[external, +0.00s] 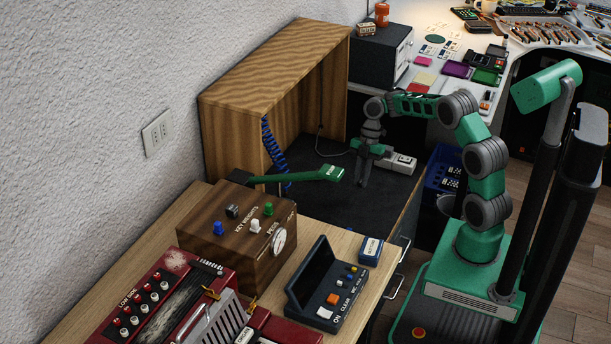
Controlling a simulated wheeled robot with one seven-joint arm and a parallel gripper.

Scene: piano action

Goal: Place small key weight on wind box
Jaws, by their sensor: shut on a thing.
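My gripper (362,182) points down over the dark work surface, just right of the green lever's end. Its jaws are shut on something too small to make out. A wooden box (205,243) lettered "KEY WEIGHTS", with a round gauge, stands on the wooden tabletop left of my gripper. Small blue (218,228), black (233,210), white (255,226) and green (268,209) pieces stand on its top. No label in view reads "wind box", so I cannot tell for certain which thing that is.
A green lever (300,176) reaches from behind the box toward my gripper. A tall open wooden case (270,68) and a coiled blue hose (272,150) stand behind. A dark console (322,285), a blue carton (370,250) and a red device (165,275) crowd the front.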

